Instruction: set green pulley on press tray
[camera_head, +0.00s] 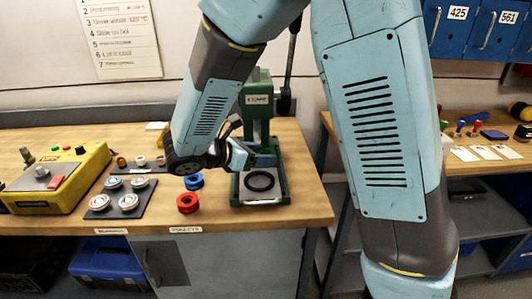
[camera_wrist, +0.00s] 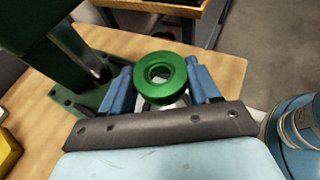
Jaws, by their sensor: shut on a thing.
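The green pulley (camera_wrist: 160,77) is a round ring with a centre hole, held between the two blue fingers of my gripper (camera_wrist: 161,86) in the wrist view. In the head view my gripper (camera_head: 262,159) is over the back part of the press base; the pulley cannot be made out there. The press tray (camera_head: 246,195) is a pale plate with a black ring on it, at the foot of the green press (camera_head: 259,100). The press also shows in the wrist view (camera_wrist: 38,55). The tray's centre is bare of any pulley.
A blue pulley (camera_head: 193,182) and a red pulley (camera_head: 187,204) stand left of the press. A dark mat (camera_head: 126,190) with several round parts and a yellow control box (camera_head: 68,178) lie further left. The bench's right edge is close to the press; a second bench stands beyond a gap.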

